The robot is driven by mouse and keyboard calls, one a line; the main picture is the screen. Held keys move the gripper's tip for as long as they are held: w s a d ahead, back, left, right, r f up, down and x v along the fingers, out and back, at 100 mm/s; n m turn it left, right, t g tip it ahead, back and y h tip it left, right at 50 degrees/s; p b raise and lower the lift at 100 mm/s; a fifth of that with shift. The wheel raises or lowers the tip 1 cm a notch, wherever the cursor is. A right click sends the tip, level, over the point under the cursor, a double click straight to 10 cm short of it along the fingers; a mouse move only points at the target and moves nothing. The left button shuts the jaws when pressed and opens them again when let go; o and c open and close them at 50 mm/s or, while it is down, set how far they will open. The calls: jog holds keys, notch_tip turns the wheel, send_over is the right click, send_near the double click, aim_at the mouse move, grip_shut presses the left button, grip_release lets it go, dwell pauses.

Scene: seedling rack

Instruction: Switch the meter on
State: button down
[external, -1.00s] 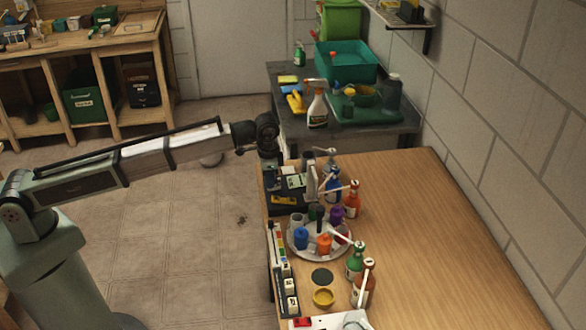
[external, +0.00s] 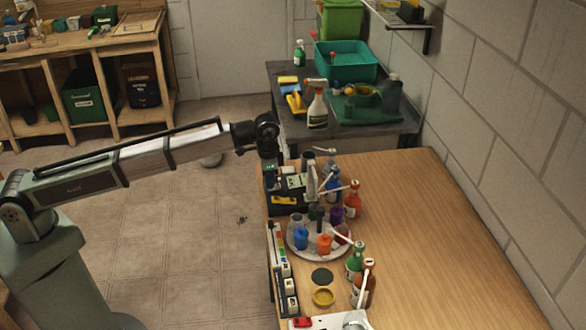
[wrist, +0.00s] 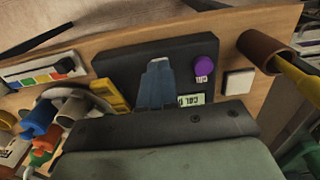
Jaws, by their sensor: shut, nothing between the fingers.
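The meter appears to be a black box (external: 286,202) at the far left corner of the wooden bench, with a yellow patch on its near side. In the wrist view the black box (wrist: 125,65) carries a purple round knob or button (wrist: 205,71) and small pale labels, one reading upside down (wrist: 190,100). My gripper (external: 270,183) points down at the box's far left part. Its blue-grey fingers (wrist: 158,65) are shut and empty, over the box face and to the left of the purple knob. I cannot tell whether the tips touch the box.
A round tray (external: 294,248) with coloured pots stands close in front of the box. Several bottles, including a red one (external: 352,200), stand to its right. A white square block (wrist: 238,83) and a brown cylinder (wrist: 262,48) are near the knob. The bench's right side is clear.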

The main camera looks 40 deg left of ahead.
jog(key=shift+d+f, duration=0.1)
jog(key=shift+f, duration=0.05)
jog(key=shift+w+r, duration=0.1)
jog(key=shift+r, duration=3.4)
